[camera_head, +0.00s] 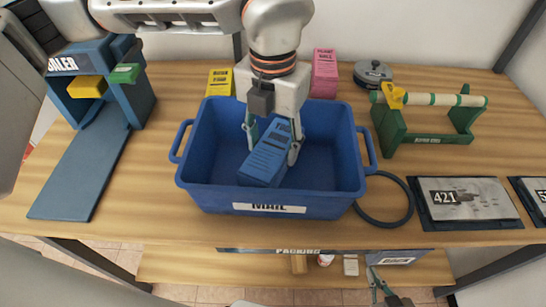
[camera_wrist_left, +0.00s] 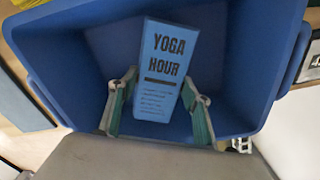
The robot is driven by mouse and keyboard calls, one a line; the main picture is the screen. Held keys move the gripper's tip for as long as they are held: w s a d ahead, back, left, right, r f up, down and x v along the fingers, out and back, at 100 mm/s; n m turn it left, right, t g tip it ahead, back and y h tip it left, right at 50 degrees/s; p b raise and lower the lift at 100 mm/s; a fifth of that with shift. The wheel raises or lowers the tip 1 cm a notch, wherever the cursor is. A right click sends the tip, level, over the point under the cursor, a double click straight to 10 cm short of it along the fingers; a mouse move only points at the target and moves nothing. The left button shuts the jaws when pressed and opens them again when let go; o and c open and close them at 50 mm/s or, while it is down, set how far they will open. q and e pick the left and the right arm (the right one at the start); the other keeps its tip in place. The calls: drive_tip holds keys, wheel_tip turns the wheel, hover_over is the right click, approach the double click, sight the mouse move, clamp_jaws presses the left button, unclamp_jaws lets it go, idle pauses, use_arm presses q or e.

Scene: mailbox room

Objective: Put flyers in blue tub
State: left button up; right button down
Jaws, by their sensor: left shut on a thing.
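The blue tub (camera_head: 275,211), labelled MAIL, stands on the wooden table; it also fills much of the left wrist view (camera_wrist_left: 240,60). My left gripper (camera_head: 271,152) reaches down into it, shut on a blue flyer stack (camera_head: 264,167). The stack reads YOGA HOUR in the left wrist view (camera_wrist_left: 165,65) and is tilted between the fingers, inside the tub walls. I cannot tell whether it touches the tub floor. A yellow flyer stack (camera_head: 219,82) and a pink flyer stack (camera_head: 324,73) stand behind the tub. My right gripper (camera_head: 376,274) shows partly at the bottom edge.
A blue sealer (camera_head: 85,165) stands left of the tub. A green tape dispenser (camera_head: 430,125), a round grey tin (camera_head: 372,72), a dark ring (camera_head: 386,221) and a 421 plate (camera_head: 463,198) lie to the right. A lower shelf (camera_head: 200,265) holds small items.

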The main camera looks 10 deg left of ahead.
sight(273, 150)
use_arm(q)
drive_tip(key=shift+f, duration=2.2)
drive_tip(key=o, duration=1.6)
drive_tip(key=shift+f, duration=0.2)
drive_tip(key=shift+r, duration=0.1)
wheel_tip(273, 150, up, 12)
drive_tip(key=shift+r+p, duration=0.1)
drive_tip(key=shift+p, duration=0.2)
